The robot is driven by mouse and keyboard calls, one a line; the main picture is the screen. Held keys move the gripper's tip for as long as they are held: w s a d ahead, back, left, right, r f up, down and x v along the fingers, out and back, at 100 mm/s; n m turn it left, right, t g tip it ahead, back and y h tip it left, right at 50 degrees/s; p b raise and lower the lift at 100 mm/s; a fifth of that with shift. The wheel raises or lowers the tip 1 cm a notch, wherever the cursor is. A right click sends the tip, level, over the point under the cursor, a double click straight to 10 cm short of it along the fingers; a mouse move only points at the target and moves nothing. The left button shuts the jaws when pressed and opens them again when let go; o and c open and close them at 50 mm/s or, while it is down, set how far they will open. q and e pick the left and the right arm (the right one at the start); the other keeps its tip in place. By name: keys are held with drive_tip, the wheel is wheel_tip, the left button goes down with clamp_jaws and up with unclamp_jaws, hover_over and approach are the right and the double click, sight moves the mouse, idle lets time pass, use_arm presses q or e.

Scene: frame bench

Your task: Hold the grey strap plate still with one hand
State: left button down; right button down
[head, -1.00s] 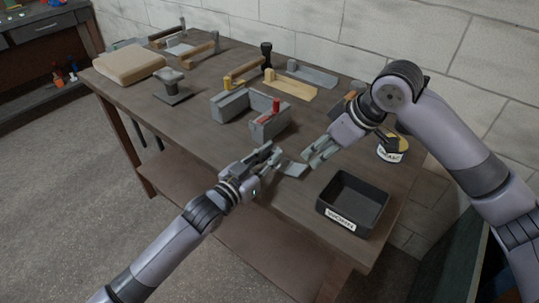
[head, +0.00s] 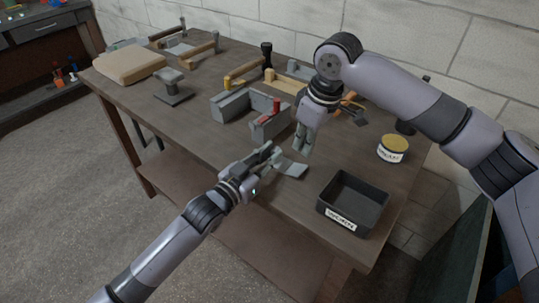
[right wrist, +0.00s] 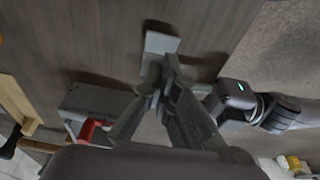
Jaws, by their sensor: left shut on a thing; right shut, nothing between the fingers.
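The grey strap plate (head: 293,170) lies low over the front part of the bench, its free end sticking out to the right of my left gripper. My left gripper (head: 274,158) is shut on the plate's other end, which the fingers hide. My right gripper (head: 301,150) points down just behind and above the plate, shut and empty. In the right wrist view the plate (right wrist: 162,43) shows beyond my right fingertips (right wrist: 163,62), which overlap it in the picture. I cannot tell whether they touch it.
A black open bin (head: 363,225) with a white label stands at the right front. A yellow-topped tin (head: 393,148) is behind it. A grey vise-like block with a red part (head: 275,108) stands behind the grippers. Bench top (head: 190,125) left of it is clear.

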sight(301, 171)
drive_tip(key=shift+f, duration=2.25)
drive_tip(key=shift+f, duration=0.8)
use_arm(q)
drive_tip(key=shift+s+d+r, duration=0.1)
drive_tip(key=shift+s+d, duration=0.1)
use_arm(e)
drive_tip(key=shift+s+f, duration=0.15)
drive_tip(key=shift+f, duration=0.85)
use_arm(q)
drive_tip(key=shift+w+a, duration=0.15)
use_arm(e)
drive_tip(key=shift+w+a+r, duration=0.1)
drive_tip(key=shift+w+r, duration=0.1)
drive_tip(key=shift+r, duration=3.95)
use_arm(q)
drive_tip(key=c, duration=1.5)
unclamp_jaws()
